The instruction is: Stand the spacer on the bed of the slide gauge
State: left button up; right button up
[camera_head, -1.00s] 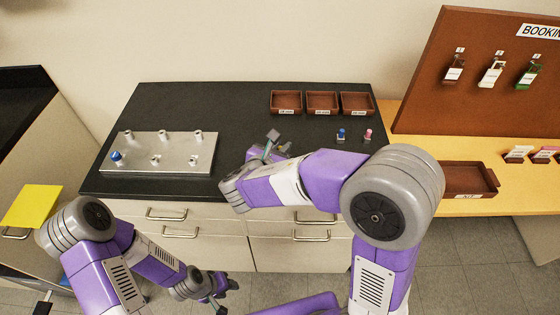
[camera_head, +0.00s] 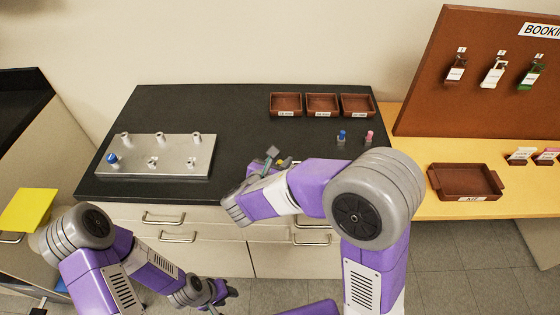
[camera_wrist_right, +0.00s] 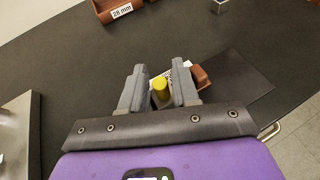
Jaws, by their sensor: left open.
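A yellow cylinder (camera_wrist_right: 160,88), which may be the spacer, stands between the fingers of my right gripper (camera_wrist_right: 160,72) in the right wrist view. Whether the fingers press on it is unclear. Just beyond it lies a low brown piece with a white label (camera_wrist_right: 201,76), possibly part of the slide gauge. In the head view my right gripper (camera_head: 268,163) is over the front part of the dark worktop, and my own arm hides most of this area. My left gripper (camera_head: 216,296) is open and empty, low in front of the drawers.
A silver plate (camera_head: 190,166) with several posts and a blue knob (camera_head: 112,158) is on the worktop's left. Three brown trays (camera_head: 322,104) stand at the back. Blue (camera_head: 341,136) and pink (camera_head: 369,136) pieces stand in front of them. A kit tray (camera_head: 466,181) is right.

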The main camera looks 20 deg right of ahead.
jog(key=shift+r, duration=0.15)
jog(key=shift+s+a+r+p, duration=0.15)
jog(key=shift+a+r+p, duration=0.05)
jog(key=shift+p, duration=0.1)
jog(key=p+v, duration=0.2)
jog(key=v, duration=0.9)
jog(key=shift+s+a, duration=0.15)
jog(key=shift+s, duration=0.05)
